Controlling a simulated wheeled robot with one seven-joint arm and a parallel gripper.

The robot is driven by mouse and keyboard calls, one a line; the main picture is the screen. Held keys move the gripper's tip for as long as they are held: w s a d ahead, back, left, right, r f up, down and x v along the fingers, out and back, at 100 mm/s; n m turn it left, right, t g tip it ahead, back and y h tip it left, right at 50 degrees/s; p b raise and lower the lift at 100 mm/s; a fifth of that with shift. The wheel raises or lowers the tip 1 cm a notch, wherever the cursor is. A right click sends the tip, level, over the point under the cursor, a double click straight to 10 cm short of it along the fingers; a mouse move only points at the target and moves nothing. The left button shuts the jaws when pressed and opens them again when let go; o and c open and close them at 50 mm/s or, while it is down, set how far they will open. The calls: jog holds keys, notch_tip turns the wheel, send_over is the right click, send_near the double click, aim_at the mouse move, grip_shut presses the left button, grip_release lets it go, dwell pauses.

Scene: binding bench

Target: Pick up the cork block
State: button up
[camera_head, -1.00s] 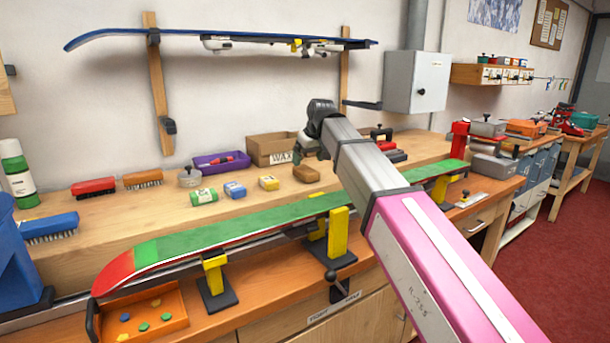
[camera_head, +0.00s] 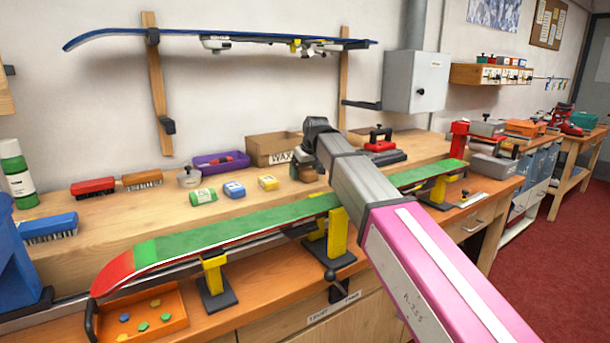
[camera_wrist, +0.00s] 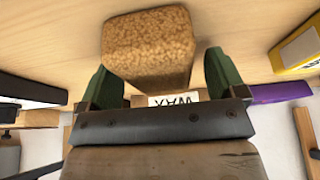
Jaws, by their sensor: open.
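The cork block (camera_wrist: 150,42) is speckled brown with rounded edges. In the wrist view it stands on the pale wooden shelf, between the two green fingers of my open gripper (camera_wrist: 158,75). In the head view the cork block (camera_head: 308,174) sits on the raised shelf, partly behind my arm. My gripper's fingers are mostly hidden there by my own arm.
A cardboard WAX box (camera_head: 272,149) and a purple tray (camera_head: 221,163) stand behind. A yellow box (camera_head: 268,183) and a blue box (camera_head: 234,189) are to the left. A green-topped ski (camera_head: 235,223) lies clamped in front.

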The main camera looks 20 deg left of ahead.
jog(key=shift+f, duration=0.15)
jog(key=c, duration=1.1)
notch_tip(320, 180, up, 4)
jog(key=shift+w+r, duration=0.1)
jog(key=s+a+r, duration=0.1)
jog(key=s+r, duration=0.1)
jog(key=s, duration=0.1)
jog(key=s+a+r, duration=0.1)
jog(key=s+r, duration=0.1)
jog(key=s, duration=0.2)
jog(key=s+a+r, duration=0.1)
jog(key=s+r, duration=0.2)
jog(key=s, duration=0.1)
jog(key=shift+s+a, duration=0.1)
jog(key=shift+a, duration=0.3)
